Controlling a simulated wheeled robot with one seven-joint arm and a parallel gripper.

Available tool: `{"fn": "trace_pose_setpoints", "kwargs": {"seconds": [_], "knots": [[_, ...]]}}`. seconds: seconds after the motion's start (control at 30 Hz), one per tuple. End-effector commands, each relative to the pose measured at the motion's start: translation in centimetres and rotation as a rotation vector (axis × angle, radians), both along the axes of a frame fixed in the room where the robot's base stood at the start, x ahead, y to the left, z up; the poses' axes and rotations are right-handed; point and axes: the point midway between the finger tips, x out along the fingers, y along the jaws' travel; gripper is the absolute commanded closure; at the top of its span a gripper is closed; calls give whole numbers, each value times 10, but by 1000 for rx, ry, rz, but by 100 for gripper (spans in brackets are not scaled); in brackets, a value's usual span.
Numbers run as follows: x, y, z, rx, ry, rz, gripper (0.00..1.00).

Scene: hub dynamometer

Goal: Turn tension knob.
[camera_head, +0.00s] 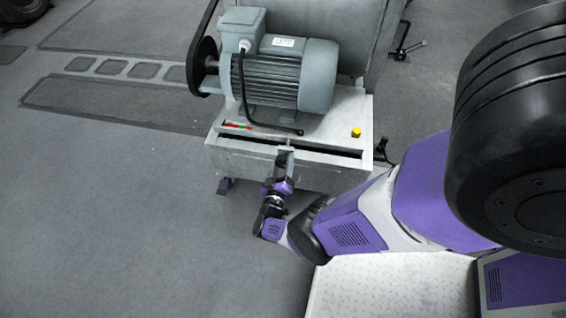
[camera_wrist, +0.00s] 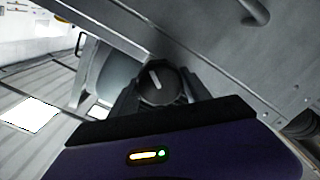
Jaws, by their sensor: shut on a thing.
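The tension knob (camera_wrist: 160,87) is a round dark knob with a white pointer line in the wrist view. It sits at the front side of the metal dynamometer base. My gripper (camera_wrist: 158,92) has one finger on each side of the knob and is shut on it. The white line tilts slightly off upright in that view. In the head view my gripper (camera_head: 284,160) reaches the front face of the base (camera_head: 330,178), and the knob is hidden behind it.
A grey electric motor (camera_head: 290,75) with a black belt guard (camera_head: 204,50) stands on the base. A yellow button (camera_head: 356,132) is on the top right, and a red and green strip (camera_head: 238,126) is on the left. A black crank handle (camera_head: 408,48) is behind. The floor at left is mostly clear.

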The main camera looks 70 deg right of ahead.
Motion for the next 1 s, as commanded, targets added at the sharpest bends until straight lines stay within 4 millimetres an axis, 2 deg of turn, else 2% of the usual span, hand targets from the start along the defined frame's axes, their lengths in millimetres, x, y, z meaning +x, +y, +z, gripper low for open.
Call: {"fn": "trace_pose_setpoints", "kwargs": {"seconds": [0.17, 0.2, 0.3, 0.67, 0.77, 1.0], "knots": [[0, 0, -2, 4, 1, 2, 85], [0, 0, -2, 4, 1, 2, 43], [0, 0, -1, 4, 0, 1, 23], [0, 2, 0, 1, -1, 1, 23], [0, 10, 0, 1, 0, 4, 23], [-1, 46, 1, 3, 0, 6, 23]]}}
